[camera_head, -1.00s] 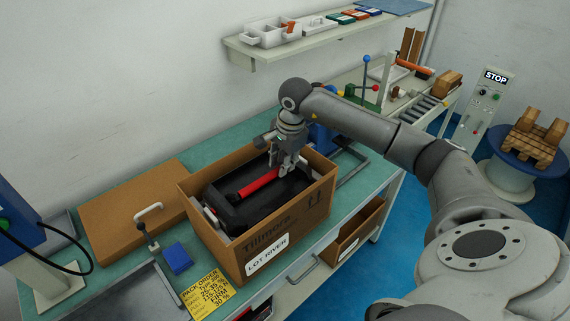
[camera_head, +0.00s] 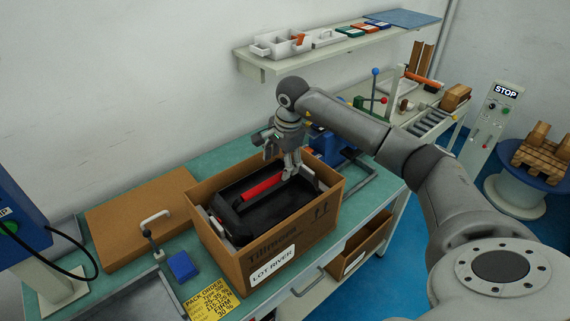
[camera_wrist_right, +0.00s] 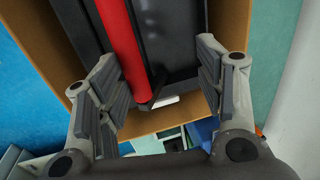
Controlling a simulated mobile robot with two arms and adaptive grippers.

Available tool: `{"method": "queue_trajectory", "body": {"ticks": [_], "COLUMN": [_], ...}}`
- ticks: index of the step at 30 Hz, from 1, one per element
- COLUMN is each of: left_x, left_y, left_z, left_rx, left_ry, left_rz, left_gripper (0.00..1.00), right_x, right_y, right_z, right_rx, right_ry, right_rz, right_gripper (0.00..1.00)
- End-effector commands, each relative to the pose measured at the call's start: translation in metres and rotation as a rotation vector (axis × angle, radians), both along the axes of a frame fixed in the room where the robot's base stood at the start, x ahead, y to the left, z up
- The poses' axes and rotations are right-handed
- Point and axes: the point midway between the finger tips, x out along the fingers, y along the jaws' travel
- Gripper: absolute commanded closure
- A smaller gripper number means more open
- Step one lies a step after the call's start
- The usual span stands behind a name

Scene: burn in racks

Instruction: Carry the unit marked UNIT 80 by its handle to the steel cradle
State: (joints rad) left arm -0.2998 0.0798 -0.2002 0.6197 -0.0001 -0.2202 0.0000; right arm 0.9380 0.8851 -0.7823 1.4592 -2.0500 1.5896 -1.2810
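A black unit with a red bar handle (camera_head: 263,186) lies inside an open cardboard box (camera_head: 232,262) on the green bench. No UNIT 80 marking is readable on it. My right gripper (camera_head: 293,174) points down into the box at the handle's far right end. In the right wrist view my gripper (camera_wrist_right: 160,85) has its fingers spread wide apart. The red handle (camera_wrist_right: 124,40) passes close beside the left finger, with a wide gap to the right finger. I cannot tell whether that finger touches it. My left gripper is out of view. I cannot identify the steel cradle with certainty.
A shelf (camera_head: 345,47) hangs above.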

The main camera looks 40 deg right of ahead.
Motion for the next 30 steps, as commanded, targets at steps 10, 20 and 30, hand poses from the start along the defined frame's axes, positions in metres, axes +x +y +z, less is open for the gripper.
{"method": "queue_trajectory", "body": {"ticks": [10,20,30], "left_x": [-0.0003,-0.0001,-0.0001], "left_y": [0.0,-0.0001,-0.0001], "left_z": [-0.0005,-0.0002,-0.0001], "left_rx": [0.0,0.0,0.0], "left_ry": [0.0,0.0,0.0], "left_rz": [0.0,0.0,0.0], "left_gripper": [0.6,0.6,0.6], "right_x": [0.001,0.0007,0.0006], "right_y": [0.0019,0.0009,0.0004], "right_z": [-0.0019,-0.0006,-0.0002], "right_rx": [0.003,0.001,0.001], "right_ry": [0.0,0.0,0.0], "right_rz": [0.003,0.001,0.001], "right_gripper": [0.12,0.05,0.0]}}
